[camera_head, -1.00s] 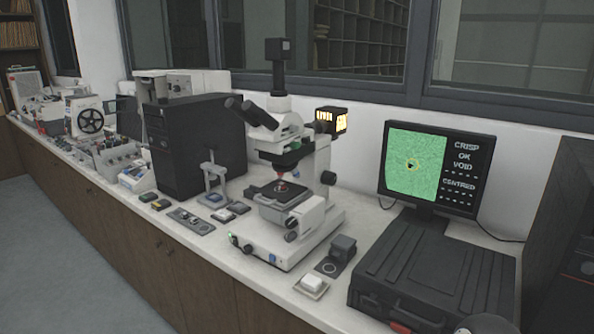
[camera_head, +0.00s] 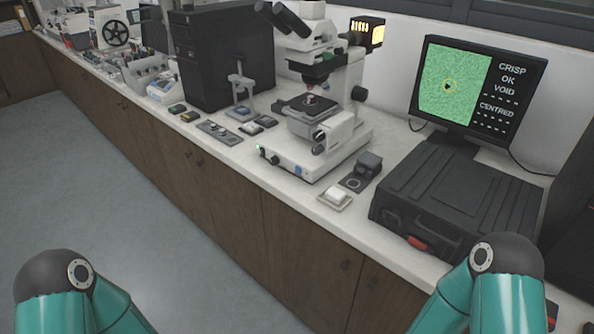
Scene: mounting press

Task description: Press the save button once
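The monitor (camera_head: 478,85) shows a green picture with a dark spot in a yellow ring and the words CRISP, OK, VOID, CENTRED. My two teal arms show at the bottom left and right; neither gripper is in view.
The microscope (camera_head: 312,125) stands left of the button. A black case (camera_head: 455,195) lies to its right, under the monitor. The white bench top (camera_head: 287,190) has a free front strip. Open floor (camera_head: 110,190) lies before the brown cabinets (camera_head: 240,215).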

